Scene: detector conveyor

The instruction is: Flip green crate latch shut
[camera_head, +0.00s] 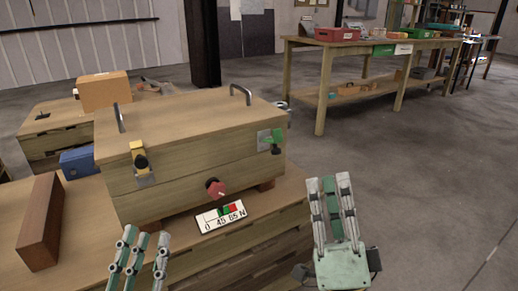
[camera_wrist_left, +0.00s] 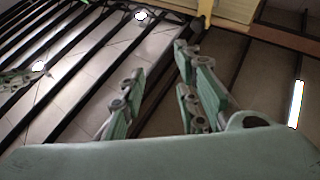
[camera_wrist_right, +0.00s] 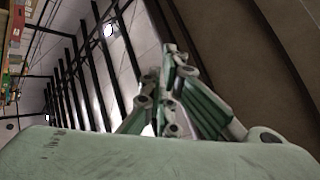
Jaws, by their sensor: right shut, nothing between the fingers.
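A wooden crate (camera_head: 180,160) with two lid handles stands on a wooden bench. The green latch (camera_head: 277,136) is on a metal plate at the right end of its front face, with a dark knob below; I cannot tell whether it is fastened. A yellow latch (camera_head: 138,155) with a black knob is at the left end. My right gripper (camera_head: 336,182) is shut and empty, pointing up, to the right of and below the green latch, apart from it. My left gripper (camera_head: 145,245) is open and empty, low in front of the crate. Neither wrist view shows the green latch.
A brown block (camera_head: 40,222) and a blue box (camera_head: 79,161) are left of the crate. The floor to the right is clear; a long table (camera_head: 380,43) stands behind.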

